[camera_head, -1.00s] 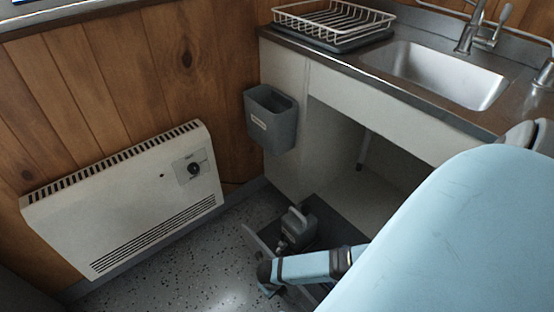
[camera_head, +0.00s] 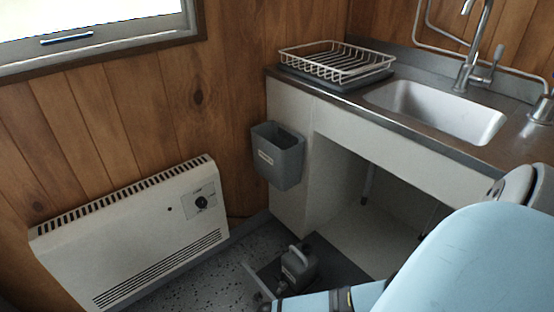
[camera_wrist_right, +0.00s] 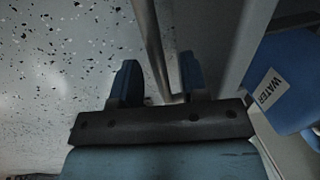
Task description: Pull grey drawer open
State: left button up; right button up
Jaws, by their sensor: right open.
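The grey drawer (camera_head: 259,283) is low under the sink counter and stands pulled out from the cabinet over the floor. A grey-looking jug (camera_head: 298,264) stands in it; in the right wrist view the jug (camera_wrist_right: 292,85) looks blue and has a WATER label. The drawer front (camera_wrist_right: 212,45) and its bar handle (camera_wrist_right: 150,40) also show in the right wrist view. My right gripper (camera_wrist_right: 158,80) is open, with one finger on each side of the handle bar; I cannot tell whether they touch it. In the head view it is mostly below the frame. My left gripper is out of view.
A white wall heater (camera_head: 135,235) is at the left, with speckled floor (camera_head: 195,280) between it and the drawer. A grey bin (camera_head: 278,155) hangs on the cabinet side. The counter holds a dish rack (camera_head: 337,62) and a sink (camera_head: 437,108). The under-sink space is open.

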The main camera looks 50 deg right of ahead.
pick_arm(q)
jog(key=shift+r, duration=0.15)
pick_arm(e)
jog(key=shift+r, duration=0.1)
jog(key=shift+r+p, duration=0.3)
jog(key=shift+r, duration=0.1)
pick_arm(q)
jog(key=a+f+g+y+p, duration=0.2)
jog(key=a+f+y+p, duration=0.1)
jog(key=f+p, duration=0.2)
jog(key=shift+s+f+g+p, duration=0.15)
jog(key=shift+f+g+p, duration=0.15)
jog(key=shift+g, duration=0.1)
pick_arm(e)
notch_tip(320, 180, up, 13)
jog(key=a, duration=0.2)
jog(key=shift+a+f, duration=0.2)
jog(key=shift+a, duration=0.05)
jog(key=shift+w, duration=0.1)
